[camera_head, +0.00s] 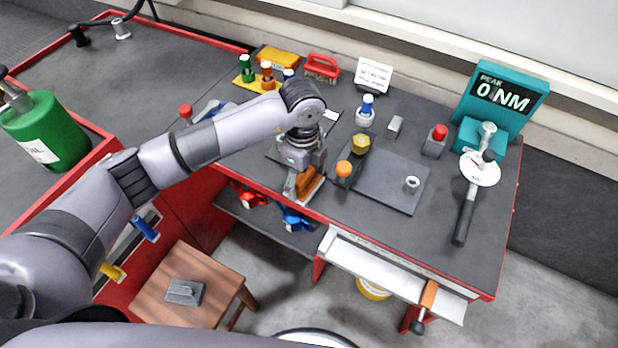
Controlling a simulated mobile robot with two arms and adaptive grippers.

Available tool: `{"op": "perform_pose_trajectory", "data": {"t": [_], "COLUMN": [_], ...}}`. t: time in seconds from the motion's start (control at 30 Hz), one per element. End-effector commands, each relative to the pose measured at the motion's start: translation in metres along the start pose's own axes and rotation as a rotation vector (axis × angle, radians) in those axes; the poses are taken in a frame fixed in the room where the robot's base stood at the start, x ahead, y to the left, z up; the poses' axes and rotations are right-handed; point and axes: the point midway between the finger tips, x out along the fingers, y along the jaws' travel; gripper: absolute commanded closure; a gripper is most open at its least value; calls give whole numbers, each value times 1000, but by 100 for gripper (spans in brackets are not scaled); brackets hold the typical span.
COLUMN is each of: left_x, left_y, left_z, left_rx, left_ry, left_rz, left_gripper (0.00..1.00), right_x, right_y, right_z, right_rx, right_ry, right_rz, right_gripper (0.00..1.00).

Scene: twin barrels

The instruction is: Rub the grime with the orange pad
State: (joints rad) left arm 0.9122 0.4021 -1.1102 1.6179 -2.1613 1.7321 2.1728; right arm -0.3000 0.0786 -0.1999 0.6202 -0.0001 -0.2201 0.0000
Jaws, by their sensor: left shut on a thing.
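My left arm reaches across from the left, and its gripper (299,187) points down near the front edge of the grey workbench (467,265). The gripper is shut on the orange pad (311,187), which shows as a tilted orange block between and beside the fingers. I cannot tell whether the pad touches the bench top. I cannot make out the grime; the gripper and forearm hide part of the bench there. My right gripper is not in view.
Just right of the gripper stands an orange-topped item (343,170) beside a dark flat plate (398,190). A yellow-topped piece (360,145) is behind. A torque tester (500,100) stands at right, near a black-handled wrench (465,212). A wooden stool (165,312) is below left.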

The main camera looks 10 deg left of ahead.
Motion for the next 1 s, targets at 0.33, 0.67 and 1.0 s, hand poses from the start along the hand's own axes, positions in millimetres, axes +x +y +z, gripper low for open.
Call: {"op": "perform_pose_trajectory", "data": {"t": [0.33, 0.67, 1.0], "left_x": [2, 2, 7], "left_y": [1, 3, 7], "left_z": [26, 49, 69], "left_rx": [-18, -20, -17], "left_ry": [-19, -22, -19], "left_rz": [2, 5, 10], "left_gripper": [65, 74, 100], "right_x": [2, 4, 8], "right_y": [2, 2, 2], "right_z": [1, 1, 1], "right_rx": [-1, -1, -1], "right_ry": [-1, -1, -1], "right_rz": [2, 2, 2], "right_gripper": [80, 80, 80]}}
